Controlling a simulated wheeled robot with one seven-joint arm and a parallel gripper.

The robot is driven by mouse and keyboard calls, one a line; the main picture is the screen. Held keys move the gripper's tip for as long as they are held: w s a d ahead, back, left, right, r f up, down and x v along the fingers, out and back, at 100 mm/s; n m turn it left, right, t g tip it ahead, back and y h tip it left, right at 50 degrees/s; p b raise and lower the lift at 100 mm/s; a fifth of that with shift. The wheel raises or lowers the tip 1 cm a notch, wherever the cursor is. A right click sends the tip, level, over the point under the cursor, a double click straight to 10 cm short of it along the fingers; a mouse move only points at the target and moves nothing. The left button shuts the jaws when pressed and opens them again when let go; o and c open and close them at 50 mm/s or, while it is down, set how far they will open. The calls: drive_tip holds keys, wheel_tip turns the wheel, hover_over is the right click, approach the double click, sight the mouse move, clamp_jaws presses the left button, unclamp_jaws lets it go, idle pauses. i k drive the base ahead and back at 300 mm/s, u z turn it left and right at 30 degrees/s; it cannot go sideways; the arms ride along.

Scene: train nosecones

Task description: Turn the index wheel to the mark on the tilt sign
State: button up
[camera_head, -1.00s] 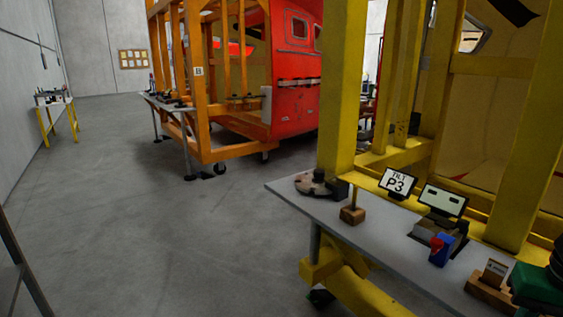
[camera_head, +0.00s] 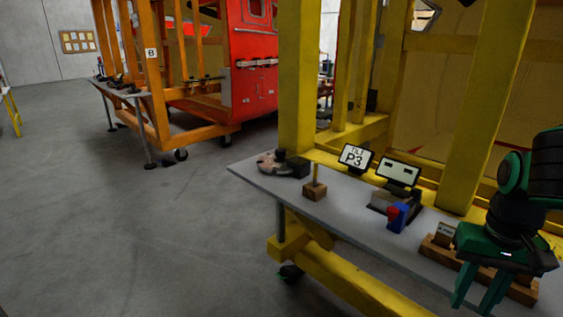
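My gripper (camera_head: 474,302) is at the lower right, in front of the bench's near end and well apart from the disc. Its two green fingers point down with a gap between them, and I see nothing in it.
The grey bench (camera_head: 335,218) also holds a wooden block with a peg (camera_head: 315,189), a display (camera_head: 398,173), a blue and red item (camera_head: 397,216) and a wooden rack (camera_head: 440,252). Yellow posts (camera_head: 301,85) rise behind. Open floor (camera_head: 190,240) lies left.

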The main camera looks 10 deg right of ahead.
sight(276, 160)
drive_tip(key=u, duration=0.45)
drive_tip(key=i, duration=1.2)
drive_tip(key=z, duration=0.45)
